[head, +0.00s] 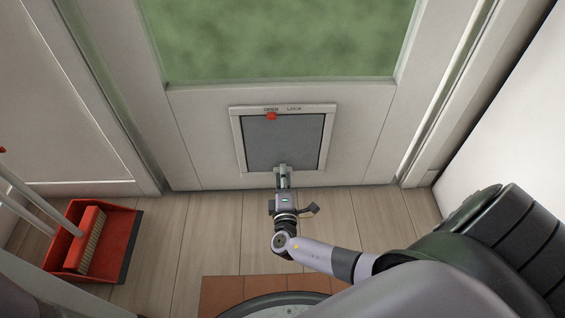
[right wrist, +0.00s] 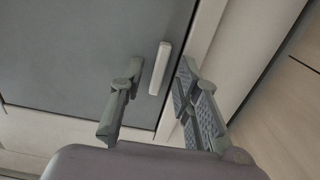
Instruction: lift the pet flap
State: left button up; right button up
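The pet flap (head: 284,140) is a grey panel in a pale frame (head: 329,113), low in the white door. It looks closed, flush with the frame. My right gripper (head: 283,170) is in front of the flap's lower edge. In the right wrist view its two fingers are apart, and the flap's pale tab handle (right wrist: 160,68) shows between and beyond them. I cannot tell whether a finger touches it. In the head view the gripper hides the tab. My left gripper is not in view.
A red dustpan (head: 121,230) with a brush (head: 90,240) lies on the wooden floor (head: 170,240) at the left. A terracotta mat (head: 222,291) lies near my base. The door's window (head: 280,40) is above the flap. The floor right before the door is mostly clear.

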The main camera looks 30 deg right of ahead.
jog(key=shift+w, duration=0.1)
grip_shut()
dwell(0.4)
dwell(0.5)
